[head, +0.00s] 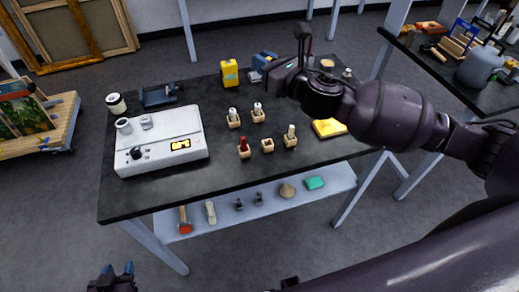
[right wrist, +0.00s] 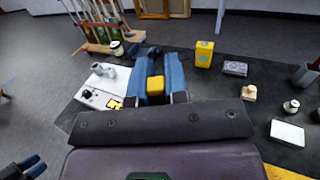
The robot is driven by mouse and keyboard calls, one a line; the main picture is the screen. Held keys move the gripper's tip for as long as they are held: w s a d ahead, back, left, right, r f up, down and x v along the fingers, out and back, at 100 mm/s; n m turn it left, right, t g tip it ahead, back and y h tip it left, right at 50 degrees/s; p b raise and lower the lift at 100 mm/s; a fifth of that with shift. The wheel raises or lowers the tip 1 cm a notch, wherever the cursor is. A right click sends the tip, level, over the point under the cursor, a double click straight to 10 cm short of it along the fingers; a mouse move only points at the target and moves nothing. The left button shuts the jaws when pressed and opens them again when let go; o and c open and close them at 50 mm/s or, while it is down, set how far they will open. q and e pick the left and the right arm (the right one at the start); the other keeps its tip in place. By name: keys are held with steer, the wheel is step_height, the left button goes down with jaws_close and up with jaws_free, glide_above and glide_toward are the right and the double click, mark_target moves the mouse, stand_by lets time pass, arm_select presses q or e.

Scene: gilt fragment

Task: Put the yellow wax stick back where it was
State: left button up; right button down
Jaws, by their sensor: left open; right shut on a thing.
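In the right wrist view a yellow wax stick (right wrist: 155,88) sits between the blue fingers of my right gripper (right wrist: 158,72), which is shut on it. In the head view my right gripper (head: 264,60) is over the back of the dark table, and the stick is hidden there. An empty wooden holder (head: 267,146) stands in the front row, between a holder with a red stick (head: 244,147) and one with a cream stick (head: 291,136). My left gripper (head: 118,272) is open and empty at the lower left, off the table.
Two more filled holders (head: 257,114) stand behind. A white device (head: 162,140) fills the left of the dark table (head: 225,178). A yellow box (head: 229,72) is at the back, and a flat yellow thing (head: 328,128) lies under my right arm. A lower shelf (head: 262,205) holds several tools.

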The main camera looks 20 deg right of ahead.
steer(key=shift+m+h, duration=0.3)
steer(key=shift+h, duration=0.1)
steer(key=f+b, duration=0.1)
steer(key=f, duration=0.5)
steer(key=f+b, duration=0.2)
steer(key=f, duration=0.5)
steer(key=f+b, duration=0.2)
steer(key=f, duration=0.5)
steer(key=shift+w+d+f, duration=0.15)
steer(key=shift+d+f, duration=0.05)
steer(key=shift+d, duration=0.15)
steer(key=shift+r, duration=0.1)
steer(key=shift+f+b, duration=0.55)
steer(key=shift+f, duration=0.05)
